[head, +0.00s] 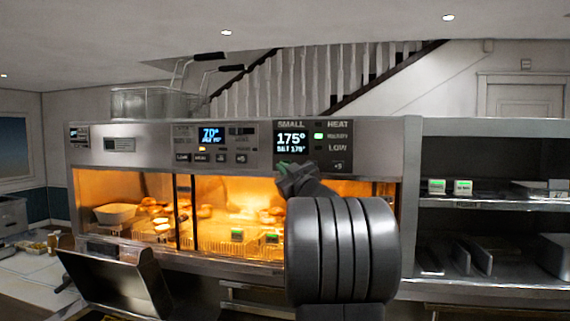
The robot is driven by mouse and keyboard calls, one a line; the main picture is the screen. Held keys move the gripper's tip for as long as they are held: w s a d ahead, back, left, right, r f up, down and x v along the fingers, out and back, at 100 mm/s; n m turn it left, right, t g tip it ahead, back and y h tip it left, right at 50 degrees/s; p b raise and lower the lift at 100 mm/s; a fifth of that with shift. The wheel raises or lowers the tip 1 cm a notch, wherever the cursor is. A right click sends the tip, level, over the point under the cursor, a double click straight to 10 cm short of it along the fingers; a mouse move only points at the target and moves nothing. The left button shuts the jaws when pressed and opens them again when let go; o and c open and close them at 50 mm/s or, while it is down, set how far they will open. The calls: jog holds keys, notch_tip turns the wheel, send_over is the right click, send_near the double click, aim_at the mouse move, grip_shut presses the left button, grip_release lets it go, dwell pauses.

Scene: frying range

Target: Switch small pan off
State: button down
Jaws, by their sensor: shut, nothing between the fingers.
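The control panel marked SMALL (313,144) is on the front of the range, right of centre. Its display (291,142) reads 175° with a set value of about 175°. A green light (319,136) beside it is lit, between the HEAT and LOW labels. My gripper (288,172) is shut and empty, at the panel's lower left edge just under the display. A small green patch shows at its tip. The tip covers the lower left buttons, and I cannot tell whether it touches one.
A second panel (210,143) to the left shows 70°. Below is a lit warming cabinet (178,212) with food. A wire fry basket (150,103) stands on top at the left. Shelves (480,203) with small boxes are at the right. An angled metal flap (115,275) sticks out at the lower left.

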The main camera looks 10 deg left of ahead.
jog(key=shift+w, duration=0.65)
jog(key=shift+w, duration=0.15)
dwell(1.5)
jog(key=shift+w, duration=0.3)
jog(key=shift+w, duration=0.45)
dwell(0.6)
jog(key=shift+s, duration=0.2)
jog(key=shift+s+b, duration=0.35)
jog(key=shift+s, duration=0.35)
